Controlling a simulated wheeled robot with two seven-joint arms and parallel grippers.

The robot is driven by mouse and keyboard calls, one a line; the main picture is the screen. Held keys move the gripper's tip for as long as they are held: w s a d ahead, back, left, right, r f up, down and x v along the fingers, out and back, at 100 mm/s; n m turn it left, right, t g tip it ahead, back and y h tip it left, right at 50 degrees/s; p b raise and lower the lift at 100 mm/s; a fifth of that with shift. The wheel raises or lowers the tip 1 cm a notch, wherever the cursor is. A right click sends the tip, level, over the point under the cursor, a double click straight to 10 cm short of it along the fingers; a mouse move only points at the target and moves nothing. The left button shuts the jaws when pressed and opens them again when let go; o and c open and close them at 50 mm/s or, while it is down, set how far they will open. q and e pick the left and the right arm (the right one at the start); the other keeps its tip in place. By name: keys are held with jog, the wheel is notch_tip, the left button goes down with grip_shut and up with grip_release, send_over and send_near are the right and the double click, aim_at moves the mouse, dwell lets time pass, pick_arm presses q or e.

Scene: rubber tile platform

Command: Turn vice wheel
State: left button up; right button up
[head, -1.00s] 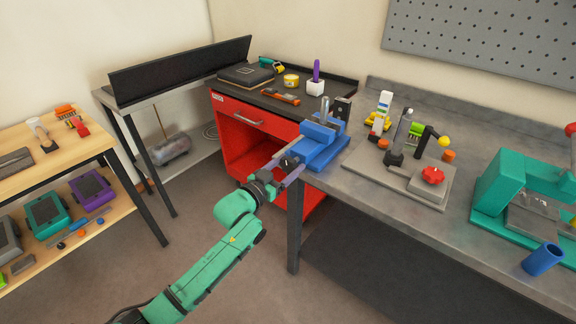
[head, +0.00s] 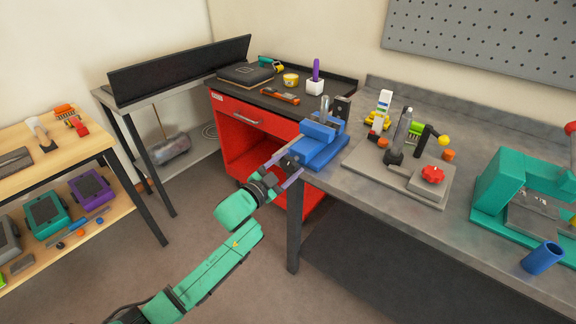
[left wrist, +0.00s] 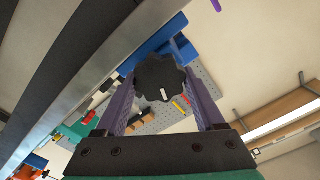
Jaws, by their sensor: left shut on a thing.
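The blue vice (head: 318,146) is mounted at the near left corner of the grey workbench. Its black lobed wheel (left wrist: 160,77) has a white mark and shows between the purple fingers in the left wrist view. My left gripper (head: 287,169) reaches up from the lower left to the front of the vice. Its fingers (left wrist: 160,85) are shut on the wheel, one on each side. In the head view the wheel is small and partly hidden by the fingers. My right gripper is in neither view.
The grey workbench (head: 390,215) also holds a plate with a red knob (head: 432,174), a green press (head: 500,185) and a blue cup (head: 542,258). A red cabinet (head: 245,140) stands behind the arm. A wooden shelf (head: 70,150) is at the left. The floor between is clear.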

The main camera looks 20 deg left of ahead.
pick_arm(q)
jog(key=shift+m, duration=1.1)
jog(key=o, duration=1.4)
jog(key=shift+c, duration=0.2)
jog(key=b+v, duration=0.1)
jog(key=v, duration=1.3)
jog(key=shift+s, duration=0.25)
jog(key=shift+f, duration=0.1)
